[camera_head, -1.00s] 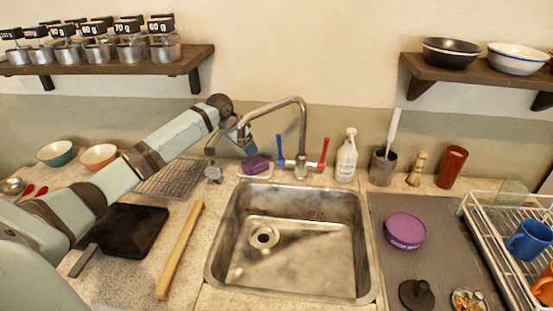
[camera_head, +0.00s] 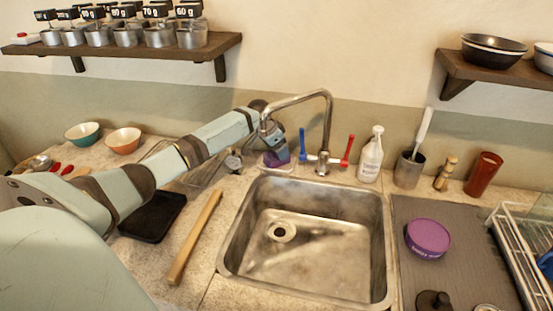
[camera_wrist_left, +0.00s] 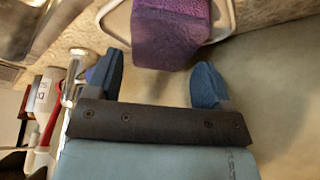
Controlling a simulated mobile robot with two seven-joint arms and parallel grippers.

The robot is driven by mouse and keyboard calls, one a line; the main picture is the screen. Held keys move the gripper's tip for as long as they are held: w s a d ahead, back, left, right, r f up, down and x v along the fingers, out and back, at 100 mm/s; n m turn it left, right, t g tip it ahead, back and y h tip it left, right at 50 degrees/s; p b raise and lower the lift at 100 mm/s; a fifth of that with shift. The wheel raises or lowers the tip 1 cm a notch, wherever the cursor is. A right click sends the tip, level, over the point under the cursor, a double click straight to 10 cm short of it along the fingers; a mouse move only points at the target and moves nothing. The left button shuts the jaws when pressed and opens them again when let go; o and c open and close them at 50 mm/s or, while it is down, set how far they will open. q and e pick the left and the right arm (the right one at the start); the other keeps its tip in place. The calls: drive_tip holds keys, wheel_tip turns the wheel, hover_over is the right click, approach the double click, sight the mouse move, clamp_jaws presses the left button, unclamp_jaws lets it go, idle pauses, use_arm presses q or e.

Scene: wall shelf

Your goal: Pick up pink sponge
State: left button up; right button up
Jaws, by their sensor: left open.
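The sponge (camera_head: 277,158) looks purple rather than pink. It lies on a pale soap dish (camera_head: 262,166) on the counter behind the sink, partly hidden by my left gripper (camera_head: 278,147). In the left wrist view the sponge (camera_wrist_left: 168,32) sits ahead of the palm. Its near end shows between the two blue fingertips (camera_wrist_left: 158,66), with gaps at both sides. The left gripper is open and holds nothing. Whether its fingers are level with the sponge is hard to tell. My right gripper is not in view.
The tap (camera_head: 325,125) with blue and red handles stands close to the right of my left gripper, its spout beside my wrist. The sink (camera_head: 232,225) lies in front. A soap bottle (camera_head: 371,158) stands further right. A wall shelf (camera_head: 125,45) hangs above left.

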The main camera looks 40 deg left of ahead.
use_arm(q)
drive_tip(key=x, duration=0.3)
drive_tip(key=shift+w+f, duration=0.1)
drive_tip(key=shift+w, duration=0.05)
drive_tip(key=c, duration=0.7)
drive_tip(key=shift+c, duration=0.2)
